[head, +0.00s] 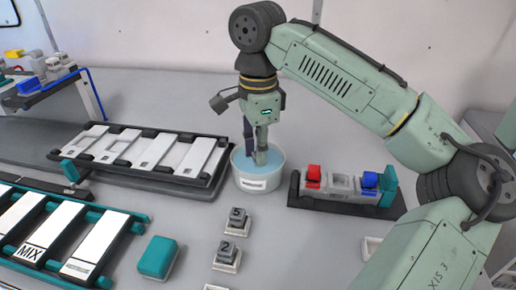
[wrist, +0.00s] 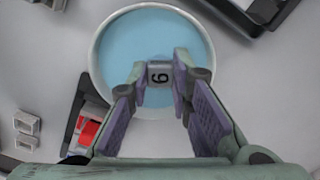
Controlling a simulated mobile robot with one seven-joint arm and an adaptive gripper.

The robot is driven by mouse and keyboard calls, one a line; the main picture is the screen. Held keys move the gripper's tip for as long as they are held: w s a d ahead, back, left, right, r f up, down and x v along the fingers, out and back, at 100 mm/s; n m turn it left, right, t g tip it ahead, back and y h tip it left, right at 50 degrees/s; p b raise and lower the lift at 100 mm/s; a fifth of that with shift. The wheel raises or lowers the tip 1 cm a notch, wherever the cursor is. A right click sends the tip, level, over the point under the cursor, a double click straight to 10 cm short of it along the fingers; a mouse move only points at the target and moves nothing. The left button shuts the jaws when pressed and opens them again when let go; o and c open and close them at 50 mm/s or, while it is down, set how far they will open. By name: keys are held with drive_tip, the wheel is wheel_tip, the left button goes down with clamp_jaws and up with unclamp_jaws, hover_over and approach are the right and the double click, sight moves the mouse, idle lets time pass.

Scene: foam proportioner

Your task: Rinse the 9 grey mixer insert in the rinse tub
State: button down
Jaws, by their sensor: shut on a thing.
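The rinse tub (head: 262,178) is a round white tub of blue water near the middle of the table. It fills the upper middle of the wrist view (wrist: 97,62). My gripper (head: 257,152) points down with its fingertips at the tub's opening. In the wrist view my gripper (wrist: 160,76) is shut on the grey mixer insert (wrist: 159,76), whose top bears a dark digit that reads as 9 from one side. The fingers mostly hide the insert in the head view. I cannot tell how deep it sits relative to the water.
Grey inserts marked 5 (head: 237,216) and 2 (head: 227,249) stand in white holders in front of the tub. A dark tray of white plates (head: 150,150) lies left. A fixture with red and blue parts (head: 340,190) stands right. A teal block (head: 157,257) lies front left.

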drive_tip(key=shift+s, duration=0.2)
drive_tip(key=shift+s+a, duration=0.15)
drive_tip(key=shift+s, duration=0.45)
drive_tip(key=shift+w, duration=0.25)
idle(0.5)
drive_tip(key=shift+w+p, duration=0.5)
drive_tip(key=shift+p, duration=0.05)
drive_tip(key=shift+s, duration=0.35)
idle(0.5)
idle(0.3)
wheel_tip(320, 180, up, 7)
drive_tip(key=p, duration=0.6)
drive_tip(key=shift+p, duration=0.3)
drive_tip(key=shift+r, duration=1)
